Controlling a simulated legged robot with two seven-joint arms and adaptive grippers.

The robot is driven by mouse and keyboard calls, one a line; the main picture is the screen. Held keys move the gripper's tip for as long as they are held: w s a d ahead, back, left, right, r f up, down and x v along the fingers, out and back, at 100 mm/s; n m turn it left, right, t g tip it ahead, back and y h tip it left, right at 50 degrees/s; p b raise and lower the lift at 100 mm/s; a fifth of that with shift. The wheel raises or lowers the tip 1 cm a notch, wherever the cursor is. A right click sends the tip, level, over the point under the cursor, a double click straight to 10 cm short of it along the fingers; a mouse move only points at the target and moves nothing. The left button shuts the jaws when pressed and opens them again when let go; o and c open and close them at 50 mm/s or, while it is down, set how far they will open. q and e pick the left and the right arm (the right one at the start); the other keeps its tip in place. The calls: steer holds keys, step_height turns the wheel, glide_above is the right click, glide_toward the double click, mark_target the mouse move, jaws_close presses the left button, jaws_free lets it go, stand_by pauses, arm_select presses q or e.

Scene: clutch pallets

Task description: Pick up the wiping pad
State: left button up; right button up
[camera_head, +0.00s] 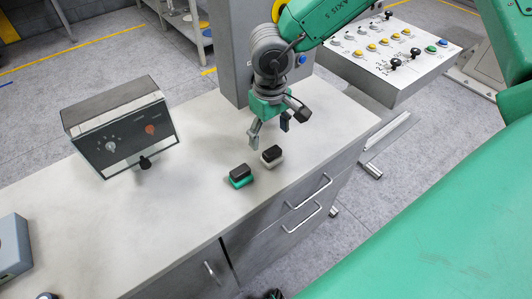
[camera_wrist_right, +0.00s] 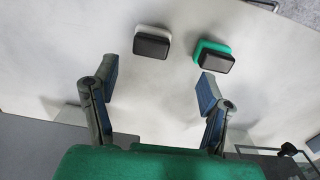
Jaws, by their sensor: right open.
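Two small pads stand side by side on the pale counter (camera_head: 190,215). One has a black top and a green base (camera_head: 240,177); the other has a black top and a white base (camera_head: 271,156). I cannot tell which is the wiping pad. In the right wrist view the white-based pad (camera_wrist_right: 152,42) is left and the green-based pad (camera_wrist_right: 214,55) right, both beyond the fingertips. My right gripper (camera_head: 269,134) is open and empty, pointing down above the counter, behind the pads in the head view. Its spread fingers (camera_wrist_right: 158,82) show in the wrist view. My left gripper is not in view.
A grey control box (camera_head: 122,128) with knobs stands on the counter at left. A grey-blue box (camera_head: 12,248) is at the far left edge. A grey column (camera_head: 229,50) rises behind my right gripper. A button panel (camera_head: 392,52) is at upper right. The counter around the pads is clear.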

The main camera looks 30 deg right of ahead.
mark_target(275, 150)
steer(key=f, duration=0.2)
steer(key=shift+w+d+f, duration=0.2)
steer(key=shift+d+f, duration=0.1)
steer(key=d+f, duration=0.2)
steer(key=shift+s+f, duration=0.1)
steer(key=shift+f, duration=0.25)
steer(key=f, duration=0.3)
steer(key=shift+w+a, duration=0.2)
steer(key=shift+a, duration=0.55)
steer(key=shift+a+r, duration=0.1)
steer(key=shift+a, duration=0.4)
steer(key=c, duration=0.7)
steer(key=shift+s+d, duration=0.1)
steer(key=shift+d, duration=0.1)
steer(key=c, duration=0.5)
steer(key=shift+d+f, duration=0.2)
steer(key=shift+d, duration=0.55)
steer(key=shift+c, duration=0.2)
steer(key=shift+r, duration=0.1)
steer(key=r, duration=0.6)
steer(key=a+r, duration=0.1)
steer(key=r, duration=0.2)
steer(key=shift+r, duration=0.35)
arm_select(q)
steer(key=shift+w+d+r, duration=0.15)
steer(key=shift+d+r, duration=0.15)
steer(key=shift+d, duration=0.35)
arm_select(e)
steer(key=shift+d+r, duration=0.1)
steer(key=shift+d, duration=0.2)
